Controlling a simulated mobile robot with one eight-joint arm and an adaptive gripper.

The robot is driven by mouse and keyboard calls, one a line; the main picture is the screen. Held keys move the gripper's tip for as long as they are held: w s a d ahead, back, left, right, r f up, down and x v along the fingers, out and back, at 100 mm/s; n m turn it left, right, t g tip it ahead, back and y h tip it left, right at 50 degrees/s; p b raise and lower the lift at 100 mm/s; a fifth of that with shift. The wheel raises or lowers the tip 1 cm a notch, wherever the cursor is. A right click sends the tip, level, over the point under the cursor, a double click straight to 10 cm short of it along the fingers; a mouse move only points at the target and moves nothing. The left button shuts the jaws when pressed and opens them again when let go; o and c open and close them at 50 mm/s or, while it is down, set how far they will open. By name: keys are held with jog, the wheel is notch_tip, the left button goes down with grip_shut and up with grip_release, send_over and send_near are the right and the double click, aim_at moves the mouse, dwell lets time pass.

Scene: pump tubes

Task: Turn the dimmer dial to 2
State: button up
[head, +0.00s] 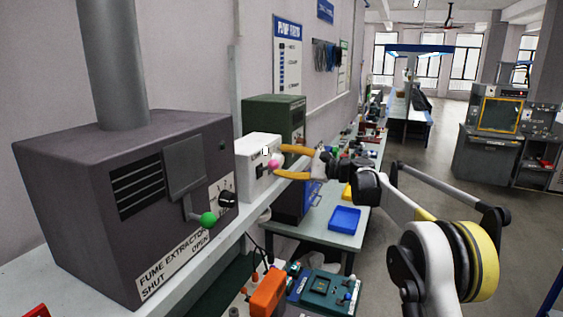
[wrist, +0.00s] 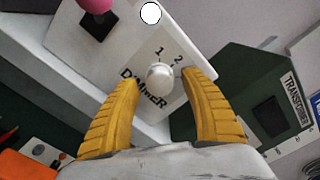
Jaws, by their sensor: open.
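The dimmer is a white box (head: 258,150) on the shelf. In the wrist view its face (wrist: 125,48) carries the word DIMMER and the marks 1 and 2. The dimmer dial (wrist: 159,76) is a round whitish knob below the marks; I cannot make out its pointer. My gripper (head: 281,161) is open, its yellow fingers reaching the box from the right. In the wrist view the fingers stand on either side of the dial, with visible gaps to it. In the head view the fingers and a pink ball crowd the dial.
The pink ball knob (wrist: 96,4) sticks out close to the dial. A dark green transformer box (wrist: 255,95) stands just beyond the dimmer. The grey fume extractor (head: 75,190), with a green ball lever (head: 208,219), stands nearer. A blue tray (head: 344,219) lies on the lower bench.

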jog(key=v, duration=1.2)
jog(key=shift+a, duration=0.1)
